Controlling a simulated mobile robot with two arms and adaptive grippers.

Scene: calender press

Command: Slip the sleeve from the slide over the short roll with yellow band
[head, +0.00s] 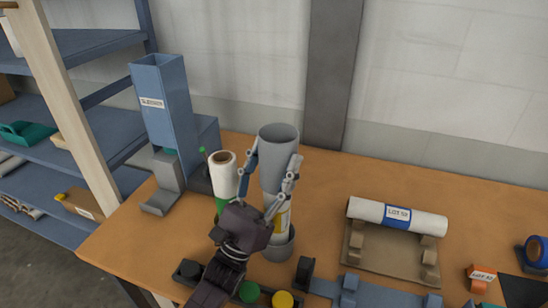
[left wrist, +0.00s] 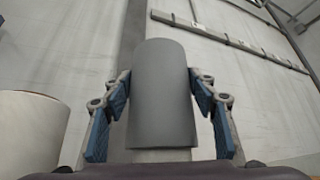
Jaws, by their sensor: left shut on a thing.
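A grey hollow sleeve (head: 278,158) is upright in my left gripper (head: 272,165), whose fingers are shut on its two sides. In the left wrist view the sleeve (left wrist: 163,95) stands between the blue finger pads. Directly below it, the short roll with yellow band (head: 282,218) stands upright in a grey cup (head: 280,250). The sleeve hides the roll's top, so I cannot tell whether it is around it or just above. The blue sleeve dispenser (head: 166,105) has a grey slide (head: 163,190) at its foot, which looks empty. My right gripper is not in view.
A taller white roll with a green band (head: 223,172) stands close left of the sleeve. A white roll with a blue band (head: 368,211) lies on a cradle at right. Green (head: 249,291) and yellow (head: 282,299) buttons are at the front edge. The table behind is clear.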

